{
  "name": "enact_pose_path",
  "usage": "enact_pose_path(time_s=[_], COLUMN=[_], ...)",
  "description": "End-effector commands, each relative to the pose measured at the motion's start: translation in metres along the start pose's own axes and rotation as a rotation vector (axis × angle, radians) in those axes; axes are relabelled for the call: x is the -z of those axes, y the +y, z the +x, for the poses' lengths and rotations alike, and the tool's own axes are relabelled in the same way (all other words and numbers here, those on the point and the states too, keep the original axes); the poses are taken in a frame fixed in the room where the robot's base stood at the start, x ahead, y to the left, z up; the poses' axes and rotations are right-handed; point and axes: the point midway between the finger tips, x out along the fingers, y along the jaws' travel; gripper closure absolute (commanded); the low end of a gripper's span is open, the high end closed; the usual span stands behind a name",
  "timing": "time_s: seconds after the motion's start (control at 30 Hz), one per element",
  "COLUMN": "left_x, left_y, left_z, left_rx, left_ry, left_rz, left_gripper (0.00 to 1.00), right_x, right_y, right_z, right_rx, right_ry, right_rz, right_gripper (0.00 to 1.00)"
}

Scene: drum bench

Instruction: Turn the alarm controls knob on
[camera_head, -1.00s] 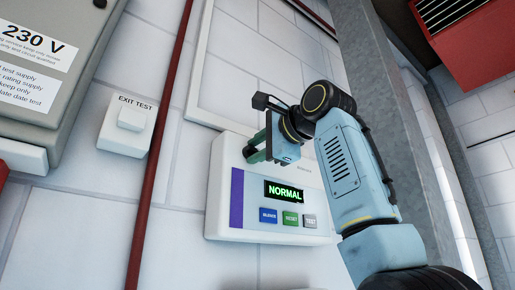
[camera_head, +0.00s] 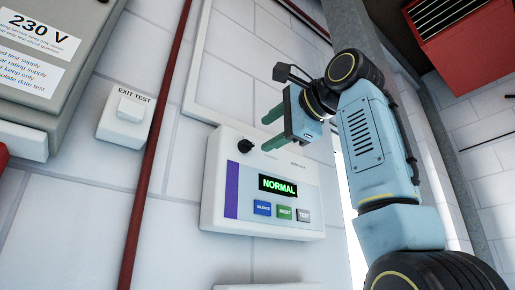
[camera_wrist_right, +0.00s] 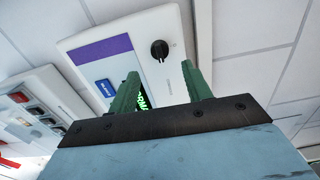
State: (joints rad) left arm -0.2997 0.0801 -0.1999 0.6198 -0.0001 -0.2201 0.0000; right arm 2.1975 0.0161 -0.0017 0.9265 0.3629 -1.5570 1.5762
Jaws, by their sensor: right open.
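The alarm panel (camera_head: 228,200) is a white box on the wall with a purple strip, a screen (camera_head: 278,186) reading NORMAL and blue, green and grey buttons. Its black knob (camera_head: 245,146) sits at the upper left of the panel. The knob also shows in the right wrist view (camera_wrist_right: 159,50), with a pale mark on its face. My right gripper (camera_head: 268,133) is open and empty, with green fingers pointing toward the panel, right of the knob and apart from it. In the right wrist view its fingers (camera_wrist_right: 163,85) stand apart, the knob beyond them. My left gripper is not in view.
An EXIT TEST switch (camera_head: 128,121) and a grey 230 V cabinet (camera_head: 84,75) are on the wall at left. A red pipe (camera_head: 157,140) runs between them and the panel. A red louvred box (camera_head: 467,45) hangs at upper right.

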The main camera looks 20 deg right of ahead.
Motion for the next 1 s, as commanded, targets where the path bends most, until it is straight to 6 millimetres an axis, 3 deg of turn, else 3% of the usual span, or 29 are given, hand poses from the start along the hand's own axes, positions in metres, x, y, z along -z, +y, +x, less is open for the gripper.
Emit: enact_pose_path(time_s=[0.03,0.2,0.4,1.0], left_x=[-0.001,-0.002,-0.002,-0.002], left_y=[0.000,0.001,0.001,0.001], left_z=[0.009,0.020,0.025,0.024], left_rx=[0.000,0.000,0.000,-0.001], left_ry=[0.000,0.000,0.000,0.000], left_rz=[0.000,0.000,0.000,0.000], left_gripper=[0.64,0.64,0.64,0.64], right_x=[0.000,0.001,0.000,0.000], right_y=[0.003,0.002,0.000,0.000], right_z=[-0.014,-0.046,-0.065,-0.067], right_rx=[0.005,0.003,0.002,0.000], right_ry=[0.001,0.001,0.001,0.001], right_rz=[-0.001,0.000,0.000,0.000], right_gripper=[0.51,0.51,0.51,0.51])
